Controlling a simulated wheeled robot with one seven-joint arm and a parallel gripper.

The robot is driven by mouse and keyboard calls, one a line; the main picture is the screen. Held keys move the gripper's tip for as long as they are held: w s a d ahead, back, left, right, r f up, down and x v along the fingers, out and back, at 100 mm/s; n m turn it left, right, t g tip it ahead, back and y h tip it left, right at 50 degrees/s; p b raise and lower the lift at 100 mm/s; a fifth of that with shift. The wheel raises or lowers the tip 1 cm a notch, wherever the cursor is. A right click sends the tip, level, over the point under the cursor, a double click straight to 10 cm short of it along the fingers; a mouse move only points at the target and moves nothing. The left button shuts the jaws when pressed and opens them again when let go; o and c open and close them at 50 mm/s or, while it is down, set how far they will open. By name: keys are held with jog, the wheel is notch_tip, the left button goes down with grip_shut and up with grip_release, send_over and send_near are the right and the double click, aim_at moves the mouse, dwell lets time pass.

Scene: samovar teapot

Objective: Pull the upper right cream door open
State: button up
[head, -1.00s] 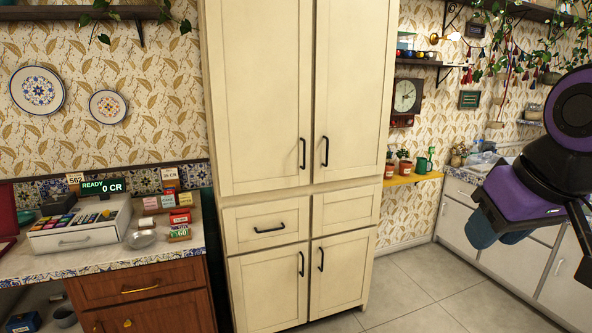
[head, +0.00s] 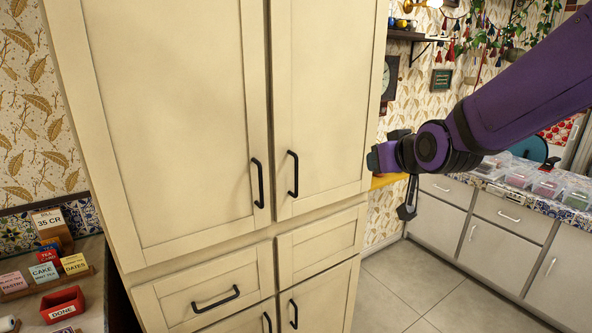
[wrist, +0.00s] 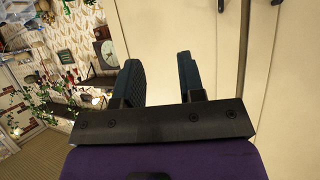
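The upper right cream door (head: 330,90) of the tall cabinet is shut, with a black vertical bar handle (head: 293,173) near its lower left edge. In the wrist view, the cream door (wrist: 215,60) fills the area behind and right of the fingers, and its handle (wrist: 220,5) shows at the top edge. My gripper (head: 376,160) is to the right of the handle in the head view, apart from it. In the wrist view my gripper (wrist: 160,75) is open, with its two dark teal fingers apart and nothing between them.
The upper left door (head: 170,110) is shut, with its own handle (head: 258,183). A drawer (head: 215,290) and lower doors are below. A counter with cards and a red tray (head: 62,304) is at left. Grey cabinets (head: 490,235) stand at right; open tile floor (head: 410,280) lies between.

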jog(key=w+a+f+t+y, duration=0.1)
jog(key=w+a+f+t, duration=0.15)
jog(key=w+a, duration=0.25)
jog(key=n+t+y, duration=0.2)
send_near(297, 169)
jog(key=x, duration=1)
jog(key=shift+w+a, duration=0.15)
jog(key=shift+w, duration=0.15)
jog(key=shift+c, duration=0.2)
grip_shut()
